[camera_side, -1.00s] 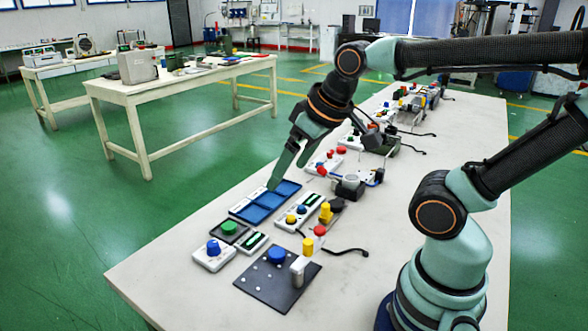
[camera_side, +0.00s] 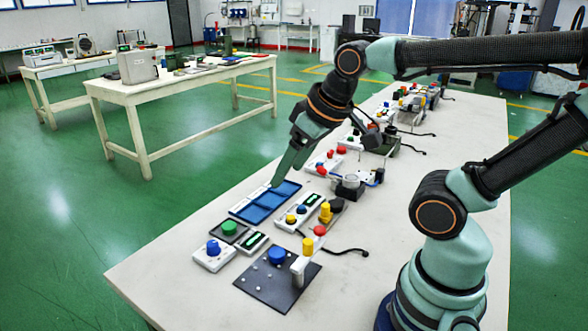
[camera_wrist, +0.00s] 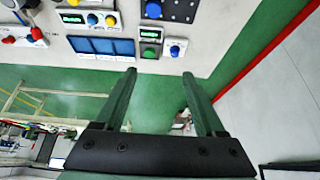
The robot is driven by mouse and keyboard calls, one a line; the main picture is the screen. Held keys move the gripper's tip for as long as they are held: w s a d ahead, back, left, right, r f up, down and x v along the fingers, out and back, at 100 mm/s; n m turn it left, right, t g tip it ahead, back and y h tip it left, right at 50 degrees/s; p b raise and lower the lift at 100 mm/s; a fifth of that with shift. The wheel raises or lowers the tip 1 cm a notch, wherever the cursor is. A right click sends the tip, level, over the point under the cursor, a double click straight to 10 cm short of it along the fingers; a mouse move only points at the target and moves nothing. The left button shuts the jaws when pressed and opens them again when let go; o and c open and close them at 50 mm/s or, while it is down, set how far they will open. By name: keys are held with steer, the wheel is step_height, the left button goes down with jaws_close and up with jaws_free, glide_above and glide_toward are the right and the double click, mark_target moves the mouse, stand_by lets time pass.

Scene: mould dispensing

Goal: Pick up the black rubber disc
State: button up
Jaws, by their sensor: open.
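I cannot make out a black rubber disc for certain in either view. A blue tray (camera_side: 238,212) with compartments lies on the bench in the side view, and it also shows in the wrist view (camera_wrist: 101,47). My gripper (camera_side: 275,186) points down over the tray's far end in the side view; whether it touches the tray is unclear. In the wrist view my gripper (camera_wrist: 159,72) is open, with nothing between its fingers. A dark base with a pale round top (camera_side: 349,187) stands right of the tray; its details are too small to tell.
A black plate (camera_side: 262,287) with a blue knob (camera_side: 277,255) and a small post lies at the near end. Button boxes, one with a green button (camera_side: 229,228), surround the tray. A black cable (camera_side: 345,250) lies on the bench.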

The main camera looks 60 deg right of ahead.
steer(key=w+d+f+n+g+h, duration=0.1)
steer(key=w+d+f+n+g, duration=0.15)
steer(key=d, duration=0.45)
steer(key=w+d+f+n+g, duration=0.1)
steer(key=w+d+n, duration=0.1)
steer(key=d+n, duration=0.3)
steer(key=n+g+y, duration=0.1)
steer(key=n+g, duration=0.1)
steer(key=n, duration=0.4)
glide_above(336, 203)
step_height(336, 203, down, 9)
step_height(336, 203, down, 12)
steer(key=shift+r, duration=0.15)
steer(key=c, duration=1.1)
steer(key=shift+r, duration=0.1)
